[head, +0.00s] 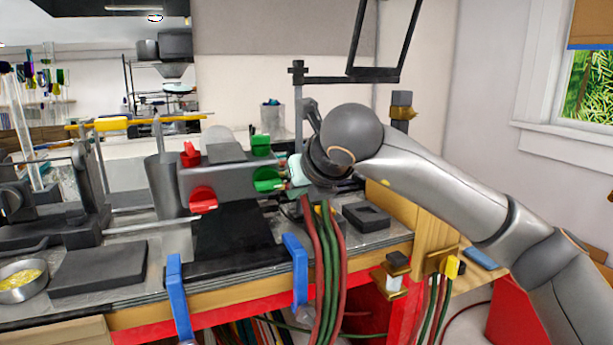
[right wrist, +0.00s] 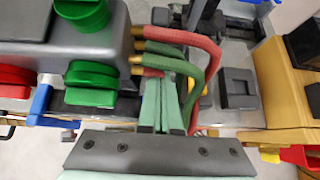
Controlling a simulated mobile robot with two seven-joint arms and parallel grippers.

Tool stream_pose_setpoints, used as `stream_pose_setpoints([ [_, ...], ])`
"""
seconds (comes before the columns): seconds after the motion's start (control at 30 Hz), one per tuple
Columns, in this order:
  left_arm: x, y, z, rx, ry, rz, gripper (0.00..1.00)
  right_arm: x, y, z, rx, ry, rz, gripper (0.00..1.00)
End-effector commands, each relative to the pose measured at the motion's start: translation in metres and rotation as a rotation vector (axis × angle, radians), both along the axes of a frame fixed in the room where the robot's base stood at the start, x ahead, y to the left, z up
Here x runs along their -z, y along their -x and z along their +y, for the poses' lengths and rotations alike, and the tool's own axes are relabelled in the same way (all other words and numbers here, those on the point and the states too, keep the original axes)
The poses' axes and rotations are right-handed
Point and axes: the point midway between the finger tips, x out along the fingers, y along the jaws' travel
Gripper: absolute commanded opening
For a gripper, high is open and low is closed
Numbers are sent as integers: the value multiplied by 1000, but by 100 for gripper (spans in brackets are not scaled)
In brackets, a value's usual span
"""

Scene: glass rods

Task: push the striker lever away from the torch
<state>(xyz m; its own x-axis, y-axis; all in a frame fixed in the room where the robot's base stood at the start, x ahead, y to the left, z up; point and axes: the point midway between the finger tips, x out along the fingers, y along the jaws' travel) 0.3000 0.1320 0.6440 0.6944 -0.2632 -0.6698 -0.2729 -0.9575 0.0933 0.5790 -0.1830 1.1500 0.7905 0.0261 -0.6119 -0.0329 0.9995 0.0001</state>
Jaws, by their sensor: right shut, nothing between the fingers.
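The torch (head: 225,180) is a grey block with red knobs on its left and green knobs on its right, standing on the bench. In the right wrist view, part of the torch (right wrist: 55,45) fills the upper left. My right gripper (head: 295,170) is at the torch's right end, mostly hidden by its own wrist. In the wrist view, its pale green fingers (right wrist: 168,85) are together and empty, close to the red and green hoses (right wrist: 195,60). I cannot tell whether they touch. I cannot pick out the striker lever for certain. My left gripper is not in view.
Red and green hoses (head: 323,260) hang over the bench's front edge. Blue clamps (head: 295,270) grip that edge. A dark open box (head: 367,217) lies right of the hoses. A metal bowl (head: 22,280) is at the left.

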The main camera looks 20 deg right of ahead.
Motion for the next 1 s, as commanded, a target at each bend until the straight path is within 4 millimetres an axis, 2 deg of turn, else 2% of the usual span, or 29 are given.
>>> stream_pose_setpoints([
  [0.07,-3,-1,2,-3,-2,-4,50,11,-14,0,1,1,4,0],
  [0.13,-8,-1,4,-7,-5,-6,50,-1,-23,1,0,-1,-2,0],
  [0.37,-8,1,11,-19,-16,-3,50,-13,-41,2,-1,0,0,0],
  [0.83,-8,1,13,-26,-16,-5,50,-15,-44,2,-2,0,0,0],
  [1.0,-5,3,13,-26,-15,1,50,-28,-44,3,-2,-2,-4,0],
])
